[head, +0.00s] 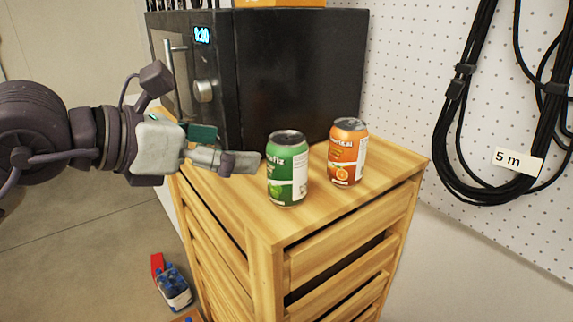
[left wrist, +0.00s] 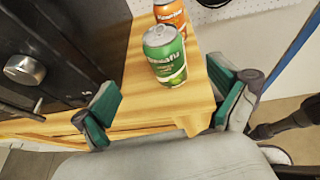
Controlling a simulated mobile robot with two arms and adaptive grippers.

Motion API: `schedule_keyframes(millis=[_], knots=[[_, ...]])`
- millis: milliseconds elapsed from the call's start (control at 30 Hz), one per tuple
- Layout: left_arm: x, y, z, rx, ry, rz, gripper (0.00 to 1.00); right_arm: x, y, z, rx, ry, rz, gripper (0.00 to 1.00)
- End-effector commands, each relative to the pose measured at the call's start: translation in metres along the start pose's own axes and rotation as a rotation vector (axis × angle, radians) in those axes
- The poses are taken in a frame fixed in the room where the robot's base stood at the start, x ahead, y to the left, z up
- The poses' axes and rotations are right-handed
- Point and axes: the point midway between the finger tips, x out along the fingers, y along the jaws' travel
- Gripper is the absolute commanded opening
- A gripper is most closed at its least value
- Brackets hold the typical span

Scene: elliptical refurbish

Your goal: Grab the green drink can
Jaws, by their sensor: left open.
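The green drink can (head: 287,170) stands upright on the wooden drawer cabinet (head: 262,222), near its front left edge. In the left wrist view the green can (left wrist: 166,58) is ahead of the gripper, between the lines of its two fingers. My left gripper (head: 240,163) is just left of the can in the head view, pointing at it. In the left wrist view my left gripper (left wrist: 168,100) has its green-padded fingers spread wide, with nothing between them. The can's lower left side is close to the fingertip in the head view; I cannot tell whether they touch. My right gripper is not in view.
An orange can (head: 347,152) stands upright right behind the green one, with a small gap. A black microwave (head: 300,75) stands at the back of the cabinet. A pegboard wall (head: 405,100) with hanging black cables (head: 455,90) is at right. A bottle-like item (head: 175,290) is on the floor.

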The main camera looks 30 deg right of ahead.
Motion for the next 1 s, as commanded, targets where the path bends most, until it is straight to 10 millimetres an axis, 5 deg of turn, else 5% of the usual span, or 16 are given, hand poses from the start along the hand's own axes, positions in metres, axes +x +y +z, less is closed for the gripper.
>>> schedule_keyframes(millis=[200,700,1000], knots=[[0.041,-0.001,0.003,-0.004,-0.001,-0.005,0.97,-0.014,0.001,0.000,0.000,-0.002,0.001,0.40],[0.095,-0.007,0.000,-0.005,-0.003,-0.004,0.97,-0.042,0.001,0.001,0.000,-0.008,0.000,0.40],[0.107,-0.007,-0.003,-0.003,-0.003,-0.003,0.97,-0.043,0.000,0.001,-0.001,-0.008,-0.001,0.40]])
